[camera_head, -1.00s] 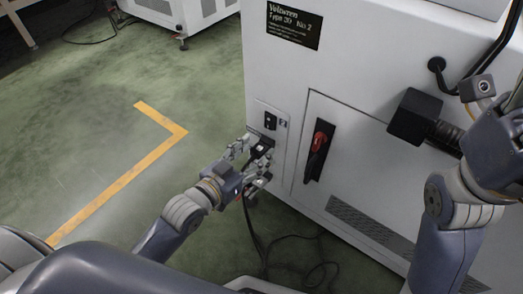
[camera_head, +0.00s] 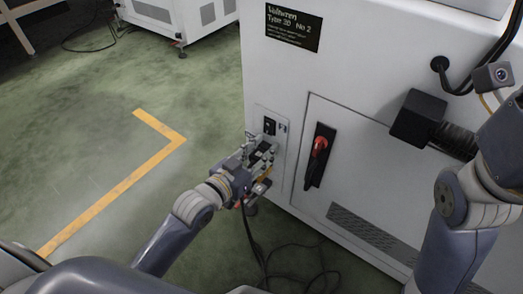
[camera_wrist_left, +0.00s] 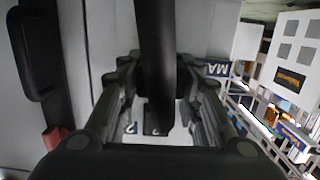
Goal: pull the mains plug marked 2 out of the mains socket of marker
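My left gripper (camera_head: 258,163) is at the lower left of the white machine's front, right below the dark socket panel (camera_head: 270,126). In the left wrist view its fingers (camera_wrist_left: 155,85) stand on either side of a black plug or cable (camera_wrist_left: 155,45) that runs down the middle. They appear close to its sides, but I cannot tell whether they grip it. The plug's seat in the socket is hidden by the gripper. My right arm is at the right edge; its fingers are out of view.
A red switch handle (camera_head: 318,150) is on the machine right of the socket. A loose black cable (camera_head: 290,262) lies on the floor. The green floor left of my arm is clear, with a yellow line (camera_head: 125,180).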

